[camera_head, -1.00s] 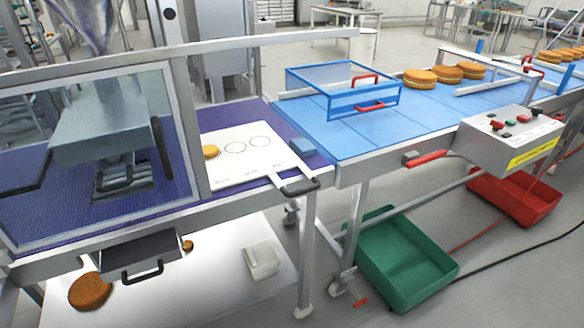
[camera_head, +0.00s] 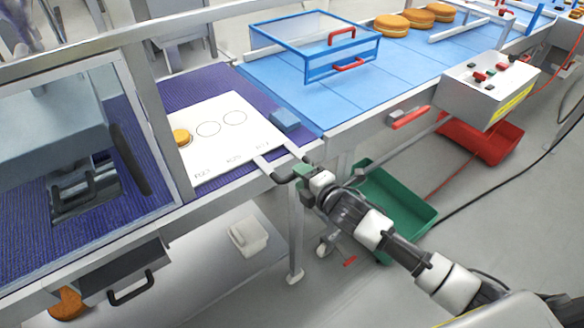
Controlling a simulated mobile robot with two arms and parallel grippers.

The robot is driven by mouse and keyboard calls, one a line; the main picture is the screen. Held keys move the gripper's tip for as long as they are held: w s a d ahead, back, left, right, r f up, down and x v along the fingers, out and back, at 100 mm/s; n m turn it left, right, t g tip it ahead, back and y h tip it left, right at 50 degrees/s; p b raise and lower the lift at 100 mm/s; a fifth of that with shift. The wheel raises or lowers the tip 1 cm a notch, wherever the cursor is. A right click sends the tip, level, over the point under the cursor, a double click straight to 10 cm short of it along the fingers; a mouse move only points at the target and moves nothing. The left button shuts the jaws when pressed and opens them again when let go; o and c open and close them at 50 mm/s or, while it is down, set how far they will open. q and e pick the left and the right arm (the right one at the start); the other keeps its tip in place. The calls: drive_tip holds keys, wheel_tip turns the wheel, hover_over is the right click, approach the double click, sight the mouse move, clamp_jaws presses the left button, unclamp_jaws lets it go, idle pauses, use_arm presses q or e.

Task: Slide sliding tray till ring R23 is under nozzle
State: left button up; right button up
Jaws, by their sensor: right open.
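The sliding tray (camera_head: 225,153) is a white plate with a row of three printed rings. An orange round (camera_head: 181,137) lies at its left ring, and the middle and right rings are bare. The ring labels are too small to read surely. A dark handle (camera_head: 274,176) sits at the tray's front right corner. My right gripper (camera_head: 301,175) is open at this handle's right end; I cannot tell whether it touches. A grey filling machine (camera_head: 48,142) stands behind the clear guard at left. Its nozzle tip is not clearly visible. My left gripper is not in view.
A clear guard with a metal frame (camera_head: 155,115) stands left of the tray. A blue block (camera_head: 284,119) lies right of it. A blue-framed cover (camera_head: 314,50) stands over the blue belt. A control box (camera_head: 485,95) and green bin (camera_head: 395,205) are at right.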

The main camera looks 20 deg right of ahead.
drive_tip(key=x, duration=0.3)
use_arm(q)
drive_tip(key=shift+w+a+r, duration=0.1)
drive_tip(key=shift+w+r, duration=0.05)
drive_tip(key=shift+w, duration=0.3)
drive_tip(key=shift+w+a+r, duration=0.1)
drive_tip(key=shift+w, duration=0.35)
use_arm(e)
drive_tip(key=shift+x, duration=0.75)
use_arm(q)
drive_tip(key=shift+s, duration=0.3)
use_arm(e)
clamp_jaws()
